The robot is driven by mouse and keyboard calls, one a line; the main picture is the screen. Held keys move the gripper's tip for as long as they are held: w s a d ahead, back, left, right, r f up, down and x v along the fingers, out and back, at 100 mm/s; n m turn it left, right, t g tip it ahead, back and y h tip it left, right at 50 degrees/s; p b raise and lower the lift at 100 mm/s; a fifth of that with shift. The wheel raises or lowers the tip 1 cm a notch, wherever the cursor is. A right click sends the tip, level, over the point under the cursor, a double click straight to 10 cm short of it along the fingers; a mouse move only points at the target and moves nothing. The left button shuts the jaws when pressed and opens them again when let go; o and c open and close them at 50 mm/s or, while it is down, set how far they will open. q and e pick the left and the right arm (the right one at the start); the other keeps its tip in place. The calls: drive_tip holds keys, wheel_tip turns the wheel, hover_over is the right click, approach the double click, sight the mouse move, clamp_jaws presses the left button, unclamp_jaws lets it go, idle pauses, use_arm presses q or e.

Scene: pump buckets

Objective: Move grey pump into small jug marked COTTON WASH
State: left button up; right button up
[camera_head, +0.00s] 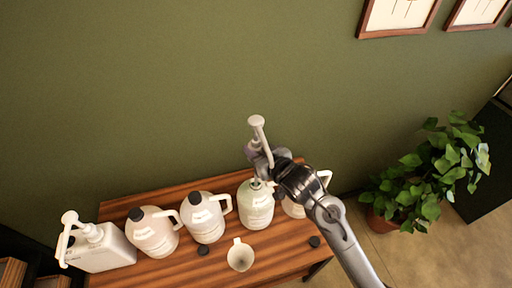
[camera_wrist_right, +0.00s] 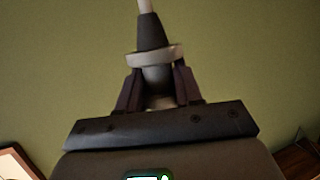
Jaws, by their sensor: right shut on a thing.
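My right gripper (camera_head: 262,163) is shut on the grey pump (camera_head: 258,128), holding it upright with its pale head on top. Another jug (camera_head: 293,208) is partly hidden behind my right arm. The labels are too small to read, so I cannot tell which jug is marked COTTON WASH. My left gripper is not in view.
On the wooden table (camera_head: 285,262) stand a pinkish jug (camera_head: 152,236) and a white jug (camera_head: 207,222), both with black caps, and a white container (camera_head: 110,252) with a pump. A small white cup (camera_head: 240,257) and loose black caps (camera_head: 203,250) lie in front. A plant (camera_head: 430,180) stands right.

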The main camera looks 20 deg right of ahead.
drive_tip(key=shift+f+b, duration=1)
drive_tip(key=shift+f, duration=1.35)
drive_tip(key=shift+f, duration=0.1)
drive_tip(key=shift+f+b, duration=0.2)
drive_tip(key=shift+b, duration=0.15)
wheel_tip(320, 180, down, 5)
drive_tip(key=shift+f+b, duration=0.15)
drive_tip(key=shift+b, duration=1)
drive_tip(key=shift+f, duration=0.15)
